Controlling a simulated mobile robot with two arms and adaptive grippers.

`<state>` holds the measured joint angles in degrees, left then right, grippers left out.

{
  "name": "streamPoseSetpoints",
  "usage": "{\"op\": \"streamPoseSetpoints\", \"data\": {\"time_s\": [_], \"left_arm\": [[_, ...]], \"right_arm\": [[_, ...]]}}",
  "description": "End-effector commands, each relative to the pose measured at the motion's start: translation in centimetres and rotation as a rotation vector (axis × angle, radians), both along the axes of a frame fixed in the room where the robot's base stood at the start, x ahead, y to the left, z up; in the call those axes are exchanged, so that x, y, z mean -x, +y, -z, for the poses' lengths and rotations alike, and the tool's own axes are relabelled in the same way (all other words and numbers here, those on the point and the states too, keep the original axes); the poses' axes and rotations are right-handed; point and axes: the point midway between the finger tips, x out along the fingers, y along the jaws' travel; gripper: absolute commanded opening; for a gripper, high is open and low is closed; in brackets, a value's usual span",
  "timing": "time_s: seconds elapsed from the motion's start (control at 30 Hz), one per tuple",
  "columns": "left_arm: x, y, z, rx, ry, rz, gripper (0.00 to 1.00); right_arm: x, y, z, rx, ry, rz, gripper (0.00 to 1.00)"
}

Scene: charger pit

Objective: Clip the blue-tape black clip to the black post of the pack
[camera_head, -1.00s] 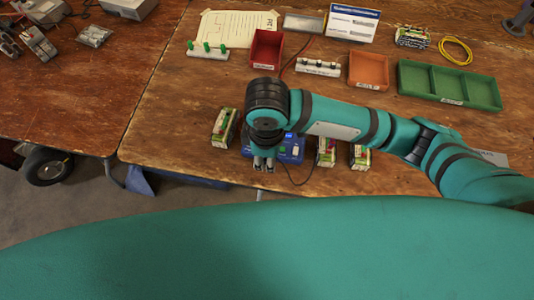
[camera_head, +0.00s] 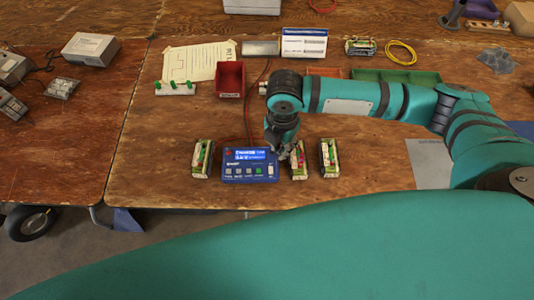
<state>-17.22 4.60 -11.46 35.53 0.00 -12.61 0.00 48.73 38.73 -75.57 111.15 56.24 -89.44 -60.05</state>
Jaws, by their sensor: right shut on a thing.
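My right gripper (camera_head: 285,150) points down between the blue charger (camera_head: 236,169) and the pack (camera_head: 298,172) just right of it. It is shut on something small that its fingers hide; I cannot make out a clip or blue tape. The fingertips are close to that pack's top left side; I cannot tell whether they touch. Other small green-and-white packs stand left of the charger (camera_head: 203,158) and farther right (camera_head: 329,158). The black post cannot be told apart at this size. My left gripper is out of view.
Behind are a rack with green pegs (camera_head: 175,90), a red bin (camera_head: 229,80), a white-and-blue card (camera_head: 304,43), another pack (camera_head: 360,47) and a yellow cable ring (camera_head: 401,53). My right arm partly hides a green tray (camera_head: 395,75). Bare wood lies left of the packs.

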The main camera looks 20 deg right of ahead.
Motion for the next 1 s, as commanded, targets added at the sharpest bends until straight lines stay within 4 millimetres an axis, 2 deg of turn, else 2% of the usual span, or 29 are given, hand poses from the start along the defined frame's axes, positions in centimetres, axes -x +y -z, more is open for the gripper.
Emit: {"op": "streamPoseSetpoints", "data": {"time_s": [0.3, 0.6, 0.77, 1.0], "left_arm": [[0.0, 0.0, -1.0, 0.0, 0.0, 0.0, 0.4], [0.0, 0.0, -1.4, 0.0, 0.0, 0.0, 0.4], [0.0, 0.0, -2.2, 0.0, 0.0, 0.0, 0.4], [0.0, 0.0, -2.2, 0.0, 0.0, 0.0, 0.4]], "right_arm": [[-2.5, -4.4, -0.1, 0.003, 0.0, -0.353, 0.0], [-4.3, -7.3, -0.1, 0.001, 0.001, -0.621, 0.0], [-4.4, -7.5, -0.2, -0.001, 0.001, -0.652, 0.0], [-4.4, -7.4, 0.0, -0.001, 0.0, -0.651, 0.0]]}}
